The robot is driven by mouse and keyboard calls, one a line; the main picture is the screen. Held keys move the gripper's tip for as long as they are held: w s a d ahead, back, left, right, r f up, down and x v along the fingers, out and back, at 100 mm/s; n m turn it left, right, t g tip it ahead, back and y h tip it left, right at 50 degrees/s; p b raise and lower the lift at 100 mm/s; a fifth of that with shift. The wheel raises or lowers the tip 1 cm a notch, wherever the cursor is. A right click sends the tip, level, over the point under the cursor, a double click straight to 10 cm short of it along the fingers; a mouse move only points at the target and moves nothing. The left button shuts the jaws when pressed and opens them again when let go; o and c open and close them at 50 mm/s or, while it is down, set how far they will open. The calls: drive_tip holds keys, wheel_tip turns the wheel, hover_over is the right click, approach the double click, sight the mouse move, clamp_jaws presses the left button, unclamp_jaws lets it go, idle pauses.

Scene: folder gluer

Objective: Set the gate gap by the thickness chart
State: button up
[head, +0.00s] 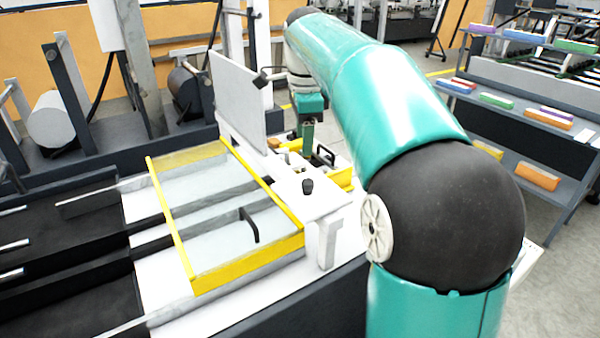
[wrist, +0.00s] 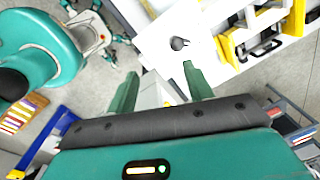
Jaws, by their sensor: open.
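My gripper (head: 308,138) hangs over the machine's far side in the head view, partly hidden by my arm. In the wrist view its two green fingers (wrist: 160,70) are apart, and no object is held between them. A small black knob (head: 307,186) stands on a white plate (head: 322,206) at the machine's near side. A dark round knob also shows in the wrist view (wrist: 179,43), just beyond the fingertips and apart from them. A white upright panel (head: 237,100) stands behind the plate; no chart markings are readable on its visible face. I cannot pick out the gate gap.
A clear guard with a yellow frame (head: 277,248) and black handle (head: 249,225) lies left of the plate. Yellow-framed parts with black handles (wrist: 267,48) show at right in the wrist view. A grey shelf rack (head: 567,98) with colored boxes stands at right.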

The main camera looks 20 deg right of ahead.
sight(308, 181)
drive_tip(key=w+d+m+g, duration=0.1)
drive_tip(key=w+d+m, duration=0.2)
drive_tip(key=w+m, duration=0.15)
wheel_tip(308, 181, down, 15)
drive_tip(key=shift+a+r, duration=0.1)
drive_tip(key=shift+r, duration=0.1)
drive_tip(key=c, duration=1)
